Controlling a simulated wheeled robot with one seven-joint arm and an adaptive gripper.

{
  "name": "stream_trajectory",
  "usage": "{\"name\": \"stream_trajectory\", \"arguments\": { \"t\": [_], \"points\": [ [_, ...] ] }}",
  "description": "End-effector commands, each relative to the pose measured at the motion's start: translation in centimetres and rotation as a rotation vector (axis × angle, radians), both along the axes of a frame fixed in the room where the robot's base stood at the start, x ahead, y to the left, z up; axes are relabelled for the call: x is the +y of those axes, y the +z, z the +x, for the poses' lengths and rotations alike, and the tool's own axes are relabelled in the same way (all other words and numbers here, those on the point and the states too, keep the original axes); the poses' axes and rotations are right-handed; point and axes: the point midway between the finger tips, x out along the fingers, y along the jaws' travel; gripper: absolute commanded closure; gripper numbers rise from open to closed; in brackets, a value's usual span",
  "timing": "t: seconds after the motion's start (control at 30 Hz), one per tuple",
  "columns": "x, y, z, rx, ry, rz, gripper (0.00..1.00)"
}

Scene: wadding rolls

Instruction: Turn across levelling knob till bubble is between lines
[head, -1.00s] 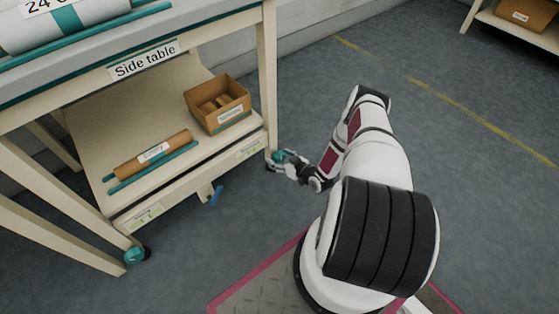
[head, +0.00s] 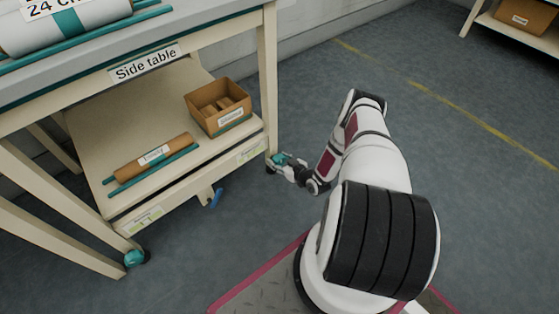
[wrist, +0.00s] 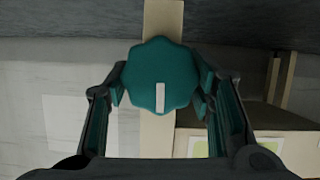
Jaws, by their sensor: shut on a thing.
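A teal scalloped knob (wrist: 163,72) with a pale stripe sits at the foot of the table leg. In the wrist view it lies between the two fingers, its stripe pointing straight down the picture. My gripper (wrist: 163,85) is shut on this knob. In the head view my gripper (head: 281,160) is at the foot of the right front leg, and the knob there is partly covered by the fingers. A second teal knob (head: 134,257) is at the foot of the left front leg. Pale labels (head: 251,151) and (head: 142,219) are on the lower rail; their bubbles are too small to read.
The side table (head: 160,90) has a lower shelf with an open brown box (head: 218,105) and a brown roll (head: 150,158). A blue lever (head: 216,197) hangs under the shelf rail.

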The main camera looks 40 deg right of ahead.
Motion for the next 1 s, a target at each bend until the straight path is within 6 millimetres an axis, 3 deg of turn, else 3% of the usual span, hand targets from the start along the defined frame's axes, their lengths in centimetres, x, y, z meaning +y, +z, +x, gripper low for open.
{"name": "stream_trajectory", "arguments": {
  "t": [0.6,1.0],
  "points": [
    [0.52,-0.07,0.04,-0.014,0.005,-0.43,0.79],
    [0.49,-0.15,0.02,-0.021,0.003,-0.586,0.79]
  ]
}}
